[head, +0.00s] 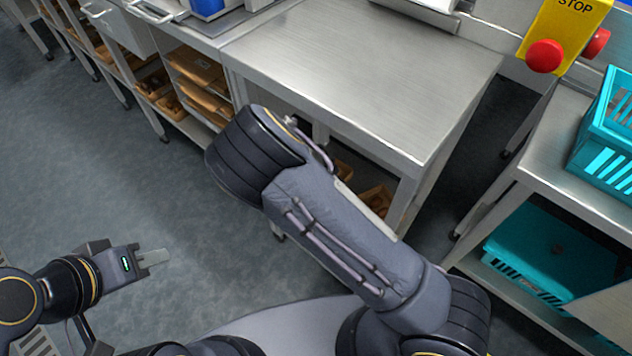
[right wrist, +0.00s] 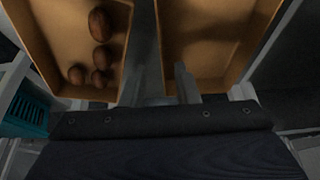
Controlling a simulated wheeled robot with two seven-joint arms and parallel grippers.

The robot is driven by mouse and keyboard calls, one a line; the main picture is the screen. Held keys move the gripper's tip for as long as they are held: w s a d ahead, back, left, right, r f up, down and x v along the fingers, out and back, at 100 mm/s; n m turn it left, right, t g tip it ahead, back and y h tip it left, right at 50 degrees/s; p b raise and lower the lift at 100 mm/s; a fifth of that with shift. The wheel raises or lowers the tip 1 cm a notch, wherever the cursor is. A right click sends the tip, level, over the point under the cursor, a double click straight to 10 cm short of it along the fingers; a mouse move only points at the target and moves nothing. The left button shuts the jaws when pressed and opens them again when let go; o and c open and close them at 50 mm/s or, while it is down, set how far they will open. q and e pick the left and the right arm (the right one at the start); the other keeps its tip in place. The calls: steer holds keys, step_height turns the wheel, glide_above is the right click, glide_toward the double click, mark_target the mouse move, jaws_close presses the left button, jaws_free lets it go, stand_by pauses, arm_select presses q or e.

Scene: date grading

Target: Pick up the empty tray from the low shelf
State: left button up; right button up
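In the right wrist view an empty tan tray (right wrist: 220,86) is at the upper right, its inside bare and shaded. Beside it on the left is a similar tray (right wrist: 45,60) holding several brown dates (right wrist: 98,40). My right gripper (right wrist: 162,88) has its fingers apart, close to the near wall of the empty tray. Contact with the tray cannot be made out. In the head view the right gripper is hidden behind my own forearm, which reaches to the steel table (head: 370,75). My left gripper (head: 155,257) is over bare floor, away from any tray; its finger gap is unclear.
Under the steel table, part of a tan tray (head: 377,200) shows on the low shelf. More trays (head: 197,70) sit on shelves at the left. The floor at left is clear.

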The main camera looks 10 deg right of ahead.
steer(key=b+x, duration=0.2)
steer(key=x, duration=0.3)
steer(key=shift+w+f, duration=0.1)
steer(key=shift+f, duration=0.25)
steer(key=shift+a+r, duration=0.1)
jaws_close()
